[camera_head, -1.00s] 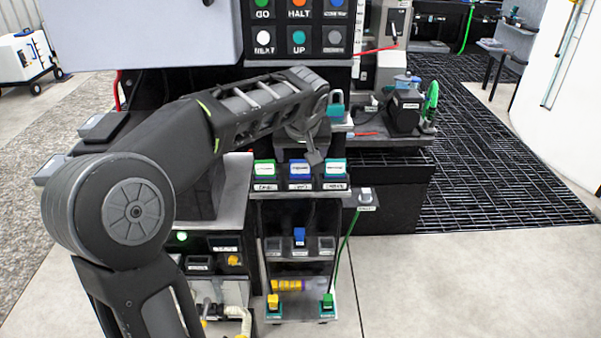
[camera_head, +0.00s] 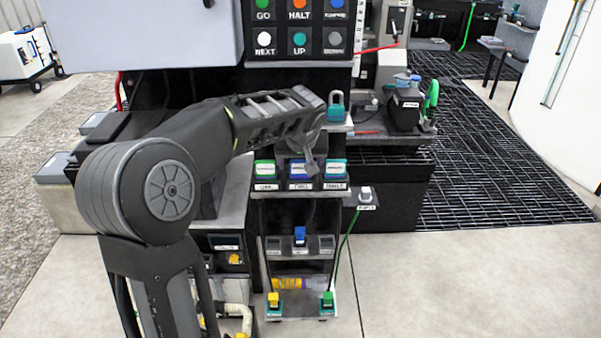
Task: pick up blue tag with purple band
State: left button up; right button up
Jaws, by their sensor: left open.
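On the upper shelf of a narrow rack stand three tags in a row with white faces: a green one, a blue tag (camera_head: 298,184) in the middle and a teal one. The blue tag is partly hidden behind my left gripper; I cannot make out a purple band on it. My left gripper (camera_head: 310,168) hangs from above in front of the upper part of the blue tag and is open. I cannot tell if it touches the tag. My right gripper is not in view.
The green tag (camera_head: 264,168) and teal tag (camera_head: 336,169) stand close on either side. A teal padlock (camera_head: 336,112) sits just above right. A smaller blue item (camera_head: 300,235) stands on a lower shelf. A button panel (camera_head: 298,27) is above. The right floor is open.

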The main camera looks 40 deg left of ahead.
pick_arm(q)
jog(key=shift+c, duration=0.4)
jog(key=c, duration=1.3)
